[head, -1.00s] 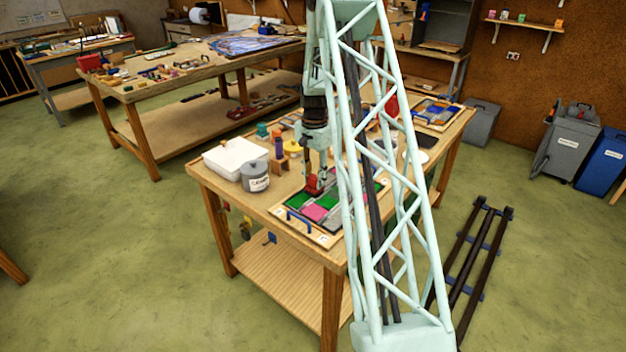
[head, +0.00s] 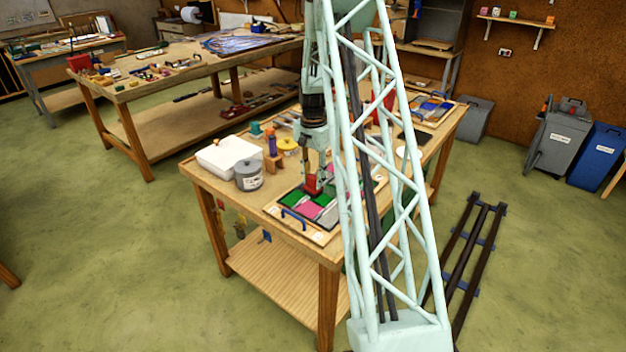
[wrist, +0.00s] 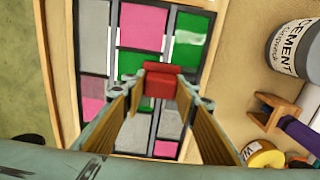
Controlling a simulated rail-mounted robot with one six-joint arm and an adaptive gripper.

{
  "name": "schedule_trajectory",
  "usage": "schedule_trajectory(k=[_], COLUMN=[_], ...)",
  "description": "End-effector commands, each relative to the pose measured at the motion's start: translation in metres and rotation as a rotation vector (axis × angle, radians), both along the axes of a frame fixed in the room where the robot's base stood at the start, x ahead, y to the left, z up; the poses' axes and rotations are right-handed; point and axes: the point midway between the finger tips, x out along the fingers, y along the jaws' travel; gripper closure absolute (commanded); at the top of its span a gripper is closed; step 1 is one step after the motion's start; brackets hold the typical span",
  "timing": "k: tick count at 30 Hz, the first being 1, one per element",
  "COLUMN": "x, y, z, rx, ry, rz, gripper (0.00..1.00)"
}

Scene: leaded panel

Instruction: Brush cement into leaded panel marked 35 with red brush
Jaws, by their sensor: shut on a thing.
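The leaded panel (head: 303,207) lies on a wooden board on the near workbench, with green, pink and grey panes between dark strips. In the wrist view the panel (wrist: 143,27) fills the middle. My gripper (wrist: 158,88) points down over it, shut on the red brush (wrist: 161,82). In the head view the red brush (head: 312,184) is low at the panel's surface; whether its bristles touch is hidden. The grey cement tin (head: 249,176) stands left of the panel, and its label reads CEMENT in the wrist view (wrist: 296,48). I cannot read a 35 on the panel.
A white tub (head: 229,156) stands behind the cement tin. A wooden stand (head: 273,162) with a purple-handled item and a yellow roll (head: 288,146) sit beyond. A blue handle (head: 293,218) is on the board's front edge. Another panel (head: 436,107) lies at the bench's far end.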

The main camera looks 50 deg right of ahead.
Motion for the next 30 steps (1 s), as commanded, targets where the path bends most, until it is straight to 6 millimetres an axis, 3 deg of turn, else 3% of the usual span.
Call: schedule_trajectory(k=[18,30], x=[-0.027,-0.029], y=[-0.002,-0.002], z=[-0.001,0.0], rx=[0.001,0.0], ry=[0.001,0.0], rz=[0.0,0.0], gripper=[0.81,0.81])
